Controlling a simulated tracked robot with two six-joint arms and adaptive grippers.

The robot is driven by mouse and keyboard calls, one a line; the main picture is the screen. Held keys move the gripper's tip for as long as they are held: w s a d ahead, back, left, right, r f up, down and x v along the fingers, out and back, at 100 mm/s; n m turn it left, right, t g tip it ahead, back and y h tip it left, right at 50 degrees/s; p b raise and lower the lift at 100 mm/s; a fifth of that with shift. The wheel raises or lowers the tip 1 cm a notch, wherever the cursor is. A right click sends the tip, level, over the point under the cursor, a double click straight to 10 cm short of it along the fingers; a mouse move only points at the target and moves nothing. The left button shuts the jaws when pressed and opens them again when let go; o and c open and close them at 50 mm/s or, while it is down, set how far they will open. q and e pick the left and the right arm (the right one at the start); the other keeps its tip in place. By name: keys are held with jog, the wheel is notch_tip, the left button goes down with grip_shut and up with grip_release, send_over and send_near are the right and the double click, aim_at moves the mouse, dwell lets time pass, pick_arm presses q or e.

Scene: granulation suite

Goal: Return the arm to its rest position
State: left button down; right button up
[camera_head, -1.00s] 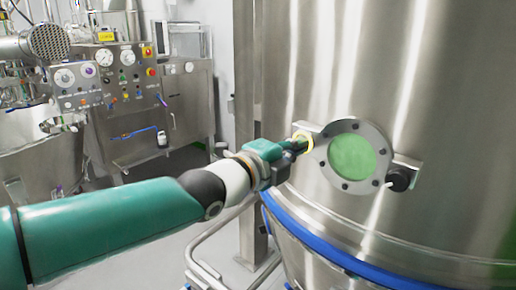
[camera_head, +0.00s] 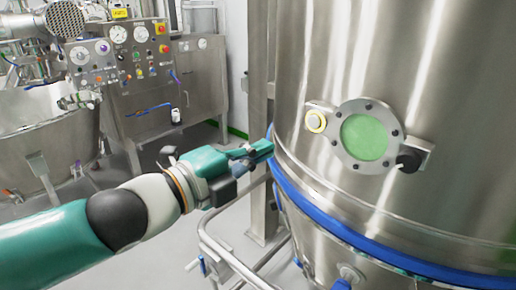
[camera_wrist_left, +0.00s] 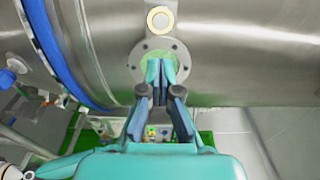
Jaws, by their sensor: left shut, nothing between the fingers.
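My left gripper (camera_head: 262,150) is shut and empty, at the end of my teal and white left arm in the head view. It is left of and below the round sight glass (camera_head: 364,137) on the steel vessel, apart from it in that view. In the left wrist view the closed fingers (camera_wrist_left: 161,66) overlap the sight glass flange (camera_wrist_left: 180,48), with the button (camera_wrist_left: 160,19) beyond. My right gripper is not in view.
The large steel vessel (camera_head: 450,80) with a blue seal band (camera_head: 335,225) fills the right side. A tubular frame (camera_head: 228,255) stands below my gripper. A control panel (camera_head: 125,50) and steel equipment stand at the back left. Some grey floor (camera_head: 150,245) is clear.

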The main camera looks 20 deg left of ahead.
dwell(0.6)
pick_arm(q)
jog(key=w+f+n+g+y, duration=0.1)
jog(key=w+f+g, duration=0.15)
jog(key=f, duration=0.75)
jog(key=w+f+n+g+y, duration=0.15)
jog(key=w+f, duration=0.25)
jog(key=f, duration=0.5)
notch_tip(320, 180, down, 19)
jog(key=s+d+n+g+p, duration=0.1)
jog(key=s+d+n+g, duration=0.15)
jog(key=n+g, duration=0.25)
jog(key=s+f+n+g+y, duration=0.1)
jog(key=s+f+n+g, duration=0.5)
jog(key=s+f+n, duration=1.2)
notch_tip(320, 180, down, 4)
jog(key=shift+s+d+r+g, duration=0.25)
jog(key=shift+s+g, duration=0.05)
jog(key=shift+s, duration=0.65)
